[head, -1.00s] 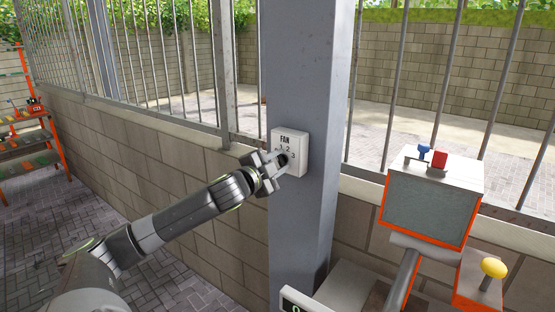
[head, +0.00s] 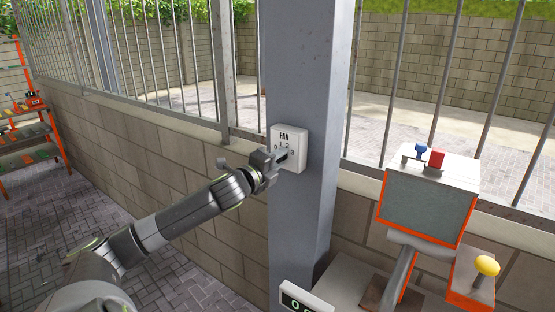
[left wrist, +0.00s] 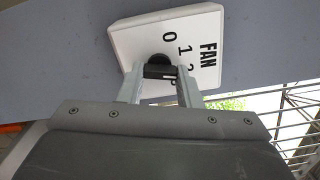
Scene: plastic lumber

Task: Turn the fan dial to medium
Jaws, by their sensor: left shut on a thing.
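A white fan control box (head: 287,132) is fixed to the grey post, with FAN and the digits 0, 1, 2 and 3 printed around its dial. My left gripper (head: 284,156) is at the lower part of the box, its fingers reaching to the front face. In the left wrist view the box (left wrist: 140,36) appears tilted, and the black dial (left wrist: 159,63) sits between the two fingertips of my left gripper (left wrist: 160,72). The gripper is shut on the dial. The fingers partly cover the dial and the digits beside it, and I cannot tell where it points. My right gripper is not in view.
The grey post (head: 305,60) stands before a brick wall with metal bars (head: 165,55). At right is an orange-edged box (head: 432,205) with a blue and a red lever, and a yellow knob (head: 487,265). An orange shelf (head: 35,130) stands far left.

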